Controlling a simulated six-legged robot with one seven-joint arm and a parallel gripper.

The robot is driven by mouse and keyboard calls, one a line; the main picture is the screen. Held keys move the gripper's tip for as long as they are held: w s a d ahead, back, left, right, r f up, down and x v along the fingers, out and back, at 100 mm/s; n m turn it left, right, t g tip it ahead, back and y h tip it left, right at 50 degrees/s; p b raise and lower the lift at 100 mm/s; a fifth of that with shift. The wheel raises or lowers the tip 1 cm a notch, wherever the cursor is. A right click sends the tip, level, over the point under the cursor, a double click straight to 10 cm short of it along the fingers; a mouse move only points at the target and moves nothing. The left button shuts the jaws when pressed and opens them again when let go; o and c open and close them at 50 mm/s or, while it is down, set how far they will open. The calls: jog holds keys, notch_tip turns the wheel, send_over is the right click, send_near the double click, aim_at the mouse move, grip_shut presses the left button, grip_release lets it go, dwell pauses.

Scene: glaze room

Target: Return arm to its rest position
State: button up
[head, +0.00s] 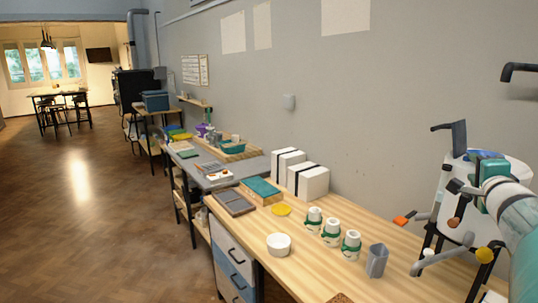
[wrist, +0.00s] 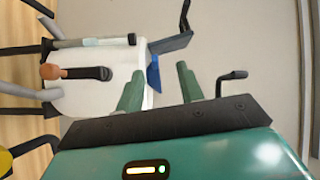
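My gripper (wrist: 160,70) shows in the wrist view with its two green fingers apart and nothing held between them. A blue piece (wrist: 153,74) shows in the gap, seemingly beyond the fingertips. My arm (head: 517,215) reaches in from the right edge of the head view, in front of a white round container (head: 446,192). That white container also shows behind the fingers in the wrist view (wrist: 100,82). The arm hides part of it. I cannot tell the distance between the fingers and the container.
A long wooden worktop (head: 325,268) runs along the grey wall, holding several green-marked cups (head: 331,233), a white bowl (head: 279,244), a grey cup (head: 377,260) and white boxes (head: 308,181). Handle-like parts stick out around the white container. The wooden floor (head: 90,200) at left is clear.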

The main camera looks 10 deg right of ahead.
jog(key=a+f+n+g+y, duration=0.15)
jog(key=a+f+n, duration=0.25)
jog(key=a, duration=0.7)
jog(key=a+f+n+g, duration=0.3)
jog(key=a+n, duration=0.1)
jog(key=a, duration=0.6)
jog(key=s+a+f+n+g+y, duration=0.2)
jog(key=s+a+f+n, duration=0.4)
jog(key=a, duration=0.5)
jog(key=s+a+f+n+g+y, duration=0.3)
jog(key=s+a+f+n+y, duration=0.2)
jog(key=s+a+f+n, duration=0.2)
jog(key=s+a, duration=0.2)
jog(key=a, duration=0.2)
jog(key=shift+n, duration=0.3)
jog(key=shift+d+f+g, duration=0.1)
jog(key=shift+d+g, duration=0.15)
